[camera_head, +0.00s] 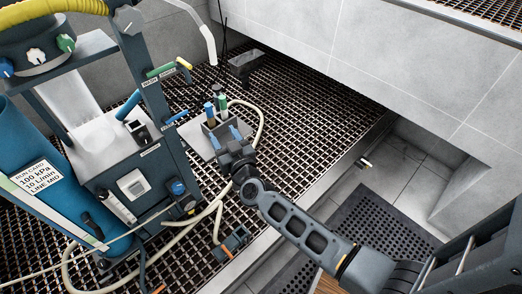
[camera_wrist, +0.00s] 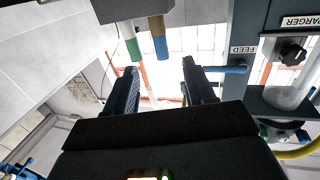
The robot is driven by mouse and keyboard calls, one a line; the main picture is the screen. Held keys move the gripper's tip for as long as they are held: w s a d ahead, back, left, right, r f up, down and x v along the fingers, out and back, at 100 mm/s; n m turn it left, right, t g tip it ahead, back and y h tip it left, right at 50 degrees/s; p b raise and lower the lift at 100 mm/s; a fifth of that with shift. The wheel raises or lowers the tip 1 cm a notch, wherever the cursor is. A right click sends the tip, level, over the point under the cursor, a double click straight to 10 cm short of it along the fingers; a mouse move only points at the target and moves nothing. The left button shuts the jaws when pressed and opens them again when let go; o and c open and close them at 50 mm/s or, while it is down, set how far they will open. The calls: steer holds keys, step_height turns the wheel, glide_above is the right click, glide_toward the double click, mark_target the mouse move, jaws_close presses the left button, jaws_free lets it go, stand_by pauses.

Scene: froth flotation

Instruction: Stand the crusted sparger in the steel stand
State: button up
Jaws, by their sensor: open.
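My gripper (camera_head: 225,136) is open over the grating, and its jaws point away from my body towards a small holder with short upright rods. In the wrist view nothing shows between the fingers (camera_wrist: 160,68). In the head view a blue rod (camera_head: 209,109) and a green rod (camera_head: 222,102) stand in the holder. I cannot tell for sure which rod is the crusted sparger. A dark metal block (camera_head: 245,64) stands farther back; I cannot confirm it as the steel stand.
The blue machine frame (camera_head: 165,125) with labels and knobs rises close to the left of my gripper. A pale hose (camera_head: 261,120) loops over the grating (camera_head: 310,120) around the holder. A tiled wall (camera_head: 330,40) stands behind.

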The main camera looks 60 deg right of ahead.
steer(key=s+a+r+n+y, duration=0.25)
steer(key=s+a, duration=0.25)
steer(key=s, duration=0.5)
steer(key=s+a+r+n+y, duration=0.1)
steer(key=s+a+r+y, duration=0.15)
steer(key=s+a, duration=0.5)
steer(key=s+a+r+n+y, duration=0.2)
steer(key=s+a+r, duration=0.15)
steer(key=s, duration=0.75)
steer(key=s+a+r+y, duration=0.2)
steer(key=s+a+r, duration=0.1)
steer(key=s+r, duration=0.4)
steer(key=shift+s+a+r+n+g, duration=0.15)
steer(key=shift+s+r+n+g, duration=0.1)
steer(key=shift+s+n+g, duration=0.1)
